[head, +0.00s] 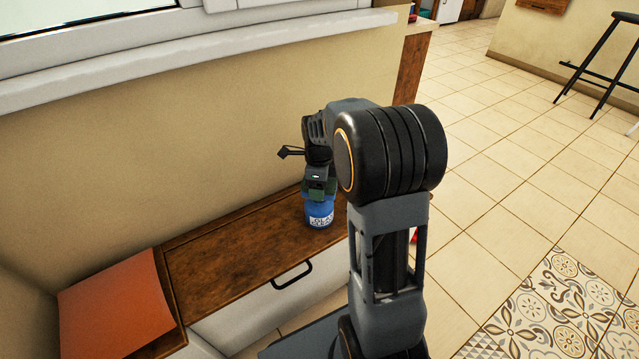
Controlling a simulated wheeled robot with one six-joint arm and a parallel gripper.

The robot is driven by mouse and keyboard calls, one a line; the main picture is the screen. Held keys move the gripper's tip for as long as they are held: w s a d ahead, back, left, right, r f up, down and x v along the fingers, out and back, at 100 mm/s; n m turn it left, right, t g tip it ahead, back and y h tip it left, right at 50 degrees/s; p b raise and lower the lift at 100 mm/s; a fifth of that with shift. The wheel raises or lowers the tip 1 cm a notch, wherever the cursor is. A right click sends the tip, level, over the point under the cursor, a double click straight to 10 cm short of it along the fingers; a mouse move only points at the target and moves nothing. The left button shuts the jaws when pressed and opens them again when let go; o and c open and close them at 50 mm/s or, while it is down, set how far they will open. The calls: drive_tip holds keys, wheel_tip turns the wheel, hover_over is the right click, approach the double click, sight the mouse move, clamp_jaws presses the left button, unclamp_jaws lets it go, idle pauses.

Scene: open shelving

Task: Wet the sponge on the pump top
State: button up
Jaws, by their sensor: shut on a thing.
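A blue container (320,213) with a white printed label stands upright on the brown wooden counter, against the tan wall in the head view. It looks like the pump bottle; its top is hidden. My gripper (318,187) is directly above it, pointing down, and is shut on a dark green thing (331,189) that looks like the sponge. Only small edges of the sponge show around the fingers. The sponge appears to be at or on the container's top, but I cannot tell whether they touch.
An orange-red flat panel (115,306) lies at the counter's left end. The wooden counter (225,262) is bare left of the container, above a white drawer with a black handle (292,275). A window sill (200,62) juts out above. Tiled floor is open at right.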

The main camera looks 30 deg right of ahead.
drive_tip(key=shift+f+b, duration=0.3)
drive_tip(key=shift+f, duration=0.35)
idle(0.4)
drive_tip(key=shift+r, duration=0.15)
idle(0.5)
wheel_tip(320, 180, up, 7)
drive_tip(key=p, duration=0.6)
drive_tip(key=shift+p, duration=0.3)
idle(0.4)
